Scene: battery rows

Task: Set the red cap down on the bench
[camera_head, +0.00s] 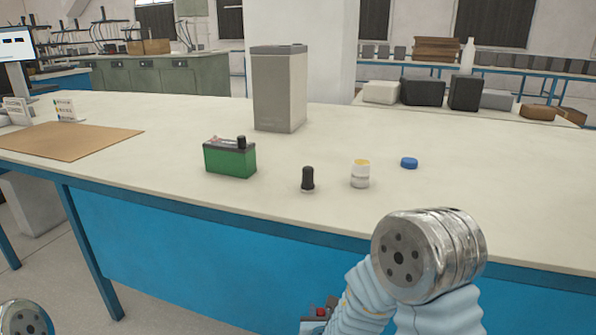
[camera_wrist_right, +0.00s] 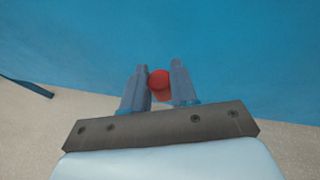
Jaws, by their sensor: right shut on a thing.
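The red cap (camera_wrist_right: 160,80) is between the two fingers of my right gripper (camera_wrist_right: 161,88) in the right wrist view, and the gripper is shut on it. In the head view the right gripper (camera_head: 317,320) shows at the bottom edge, low in front of the bench's blue side, with a small bit of the red cap (camera_head: 321,312) visible. The bench (camera_head: 480,225) has a pale top, and the cap is apart from it, below the level of the top. My left gripper is out of view; only part of my left arm shows at the bottom left.
The bench's front right is clear.

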